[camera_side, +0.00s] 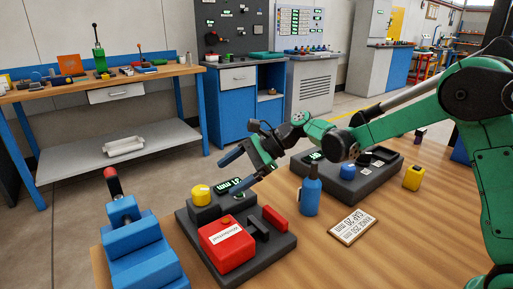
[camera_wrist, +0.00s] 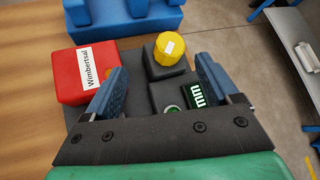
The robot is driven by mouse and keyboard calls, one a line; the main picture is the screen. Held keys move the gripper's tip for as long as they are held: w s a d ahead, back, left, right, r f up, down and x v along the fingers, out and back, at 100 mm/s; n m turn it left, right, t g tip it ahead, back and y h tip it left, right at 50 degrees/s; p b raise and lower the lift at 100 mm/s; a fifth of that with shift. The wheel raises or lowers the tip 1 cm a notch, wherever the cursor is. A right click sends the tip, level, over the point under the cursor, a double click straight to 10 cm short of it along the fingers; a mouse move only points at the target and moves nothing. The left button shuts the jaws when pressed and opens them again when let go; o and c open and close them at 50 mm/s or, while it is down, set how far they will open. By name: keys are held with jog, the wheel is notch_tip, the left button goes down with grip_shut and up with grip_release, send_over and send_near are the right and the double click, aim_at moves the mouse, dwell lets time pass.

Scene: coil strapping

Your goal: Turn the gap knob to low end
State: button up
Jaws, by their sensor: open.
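A yellow knob (camera_side: 200,194) sits on a dark block at the back left corner of the dark base plate (camera_side: 266,257). It carries a white mark on top in the wrist view (camera_wrist: 170,47). A green-lit display (camera_side: 228,185) beside it ends in "mm"; its number is hard to read. A red box (camera_side: 226,243) labelled "Wimbertsal" stands in front of the knob. My gripper (camera_side: 229,174) is open with blue fingers, above and to the right of the knob and apart from it. In the wrist view the knob shows beyond the open fingertips (camera_wrist: 162,65).
A blue clamp-like fixture (camera_side: 136,244) with a red-tipped handle stands left of the plate. To the right are a blue bottle (camera_side: 310,194), a printed card (camera_side: 352,226), a second dark unit (camera_side: 345,184) and a yellow container (camera_side: 413,177). The wooden front right is bare.

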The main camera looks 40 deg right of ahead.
jog(key=s+d+n+t+h, duration=0.1)
jog(key=s+d+n+h, duration=0.2)
jog(key=s+n+h, duration=0.2)
jog(key=s+d+r+n+t+h, duration=0.1)
jog(key=s+d+n+h, duration=0.3)
jog(key=s+n, duration=0.8)
jog(key=shift+d+r+n+h, duration=0.15)
jog(key=shift+r+n+h, duration=0.1)
jog(key=shift+n+h, duration=0.35)
